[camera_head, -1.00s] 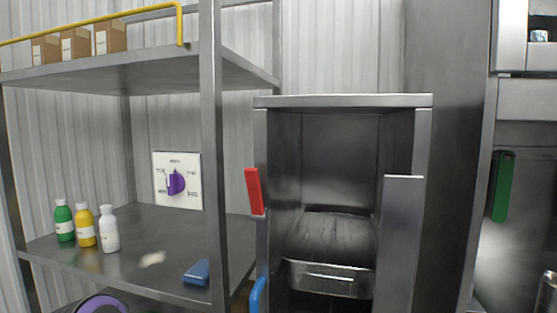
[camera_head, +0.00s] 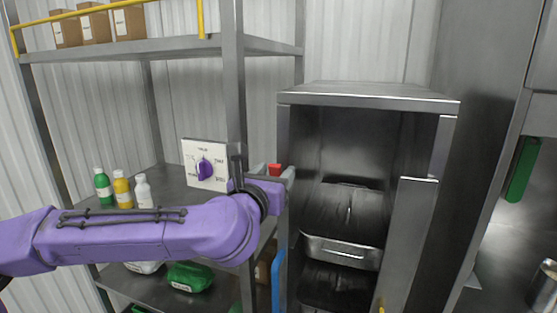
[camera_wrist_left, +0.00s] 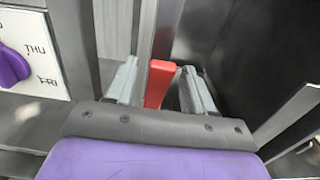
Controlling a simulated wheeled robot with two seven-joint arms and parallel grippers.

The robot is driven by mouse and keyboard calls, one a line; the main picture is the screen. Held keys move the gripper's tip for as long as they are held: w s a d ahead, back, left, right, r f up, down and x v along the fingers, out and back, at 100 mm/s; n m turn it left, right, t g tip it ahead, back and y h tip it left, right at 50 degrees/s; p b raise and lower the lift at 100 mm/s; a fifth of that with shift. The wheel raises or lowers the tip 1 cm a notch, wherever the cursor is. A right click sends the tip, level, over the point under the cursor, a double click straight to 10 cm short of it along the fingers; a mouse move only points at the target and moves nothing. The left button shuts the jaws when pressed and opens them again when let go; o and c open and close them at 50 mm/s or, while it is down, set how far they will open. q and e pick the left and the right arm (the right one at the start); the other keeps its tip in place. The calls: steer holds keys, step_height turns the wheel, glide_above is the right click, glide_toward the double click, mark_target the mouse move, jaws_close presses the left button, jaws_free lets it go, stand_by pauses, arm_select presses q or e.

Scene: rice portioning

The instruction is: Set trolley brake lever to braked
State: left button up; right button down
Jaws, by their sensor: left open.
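The red lever (camera_head: 275,169) stands at the left front post of the steel trolley (camera_head: 368,101), mostly hidden by my left gripper in the head view. In the left wrist view the red lever (camera_wrist_left: 159,83) sits between the two grey fingers of my left gripper (camera_wrist_left: 160,68). The fingers are open, one on each side of it, with a gap visible at least on the left. In the head view my left gripper (camera_head: 275,173) is at the lever's height, its purple arm reaching in from the left. My right gripper is not in view.
A steel shelf rack (camera_head: 155,49) stands at left, its post close to my wrist. It carries a purple day dial (camera_head: 206,168) and several bottles (camera_head: 122,191). A blue handle (camera_head: 278,282) is below the gripper. A tray (camera_head: 340,252) sits inside the trolley.

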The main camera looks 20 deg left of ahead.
arm_select(q)
steer(key=shift+w+r+p, duration=0.15)
steer(key=shift+w+p, duration=0.25)
steer(key=shift+w, duration=1.15)
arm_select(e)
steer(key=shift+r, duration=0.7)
arm_select(q)
steer(key=shift+c, duration=0.3)
